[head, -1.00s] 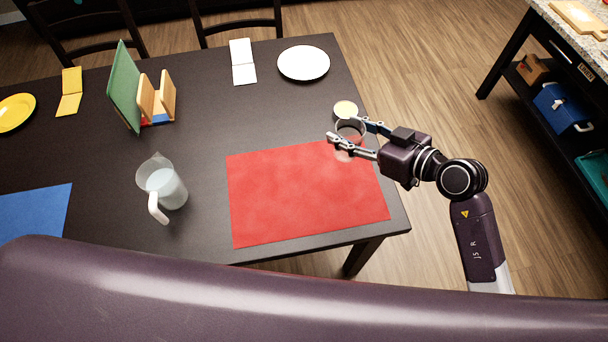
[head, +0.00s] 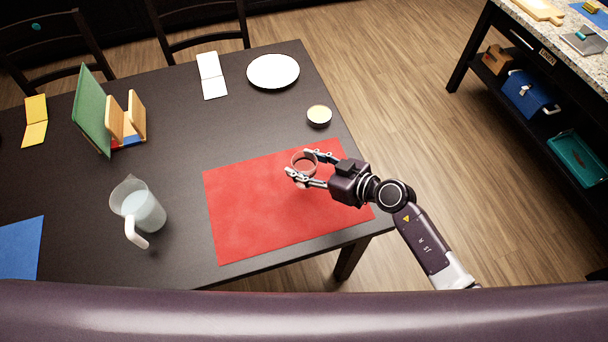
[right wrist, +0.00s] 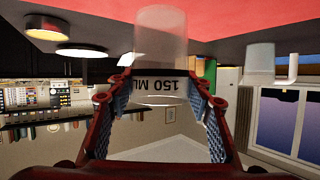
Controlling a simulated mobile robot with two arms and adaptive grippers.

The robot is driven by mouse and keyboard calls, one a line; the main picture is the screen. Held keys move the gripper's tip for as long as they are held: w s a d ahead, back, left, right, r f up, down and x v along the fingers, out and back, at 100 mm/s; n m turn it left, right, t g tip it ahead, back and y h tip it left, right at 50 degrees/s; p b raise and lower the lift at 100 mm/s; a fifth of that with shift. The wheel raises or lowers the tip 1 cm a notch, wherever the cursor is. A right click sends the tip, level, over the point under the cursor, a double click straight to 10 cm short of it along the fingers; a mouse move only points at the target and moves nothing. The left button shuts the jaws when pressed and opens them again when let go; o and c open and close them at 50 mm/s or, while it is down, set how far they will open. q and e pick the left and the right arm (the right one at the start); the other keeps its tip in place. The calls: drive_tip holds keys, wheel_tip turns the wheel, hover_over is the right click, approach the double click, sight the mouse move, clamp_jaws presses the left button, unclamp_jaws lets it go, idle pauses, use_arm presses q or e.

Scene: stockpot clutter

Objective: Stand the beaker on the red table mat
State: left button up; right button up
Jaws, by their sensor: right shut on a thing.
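The beaker (head: 304,165) is a clear glass with "150 ML" on its side, shown upside down in the right wrist view (right wrist: 160,50). My right gripper (head: 299,163) is shut on it, a finger on each side. The beaker looks upright, over the upper right part of the red table mat (head: 255,215). The mat also fills the top of the right wrist view (right wrist: 230,18). I cannot tell whether the beaker's base touches the mat. My left gripper is not in view.
A pitcher (head: 145,210) stands left of the mat. A small round tin (head: 319,115) and a white plate (head: 273,71) are beyond it. A wooden rack (head: 116,125) holds a green board (head: 92,112). The mat's left and near parts are bare.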

sight(313, 177)
wheel_tip(313, 177, down, 4)
drive_tip(key=shift+f+b, duration=0.15)
drive_tip(key=shift+b, duration=0.75)
drive_tip(key=o, duration=1.2)
drive_tip(key=shift+f, duration=0.1)
drive_tip(key=shift+c, duration=0.2)
drive_tip(key=shift+s+d+r, duration=0.1)
drive_tip(key=shift+r, duration=0.1)
drive_tip(key=p+v, duration=0.1)
drive_tip(key=v, duration=1)
drive_tip(key=shift+s+d+r, duration=0.15)
drive_tip(key=shift+s+d, duration=0.1)
